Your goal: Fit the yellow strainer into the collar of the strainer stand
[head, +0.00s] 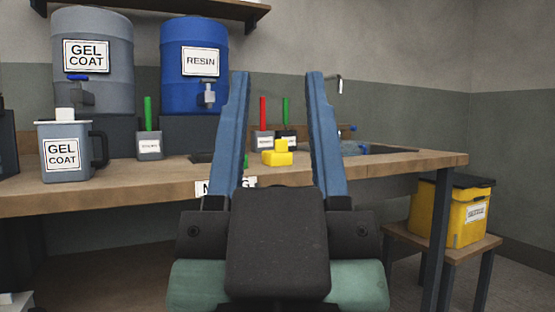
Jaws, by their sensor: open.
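My gripper (278,76) is in the middle of the head view. Its two blue fingers point up and stand wide apart, with nothing held between them. A small yellow object (277,157) with a narrower top sits on the workbench (410,163) and shows between the fingers, beyond them. I cannot tell whether it is the yellow strainer. I cannot make out the strainer stand or its collar. My fingers and wrist hide part of the bench.
A gel coat jug (62,165) stands at the bench's left. Small pots with a green handle (148,115) and a red handle (263,112) stand further back. Gel coat (95,95) and resin drums (195,105) are behind. A yellow bin (440,215) sits on a stool at right.

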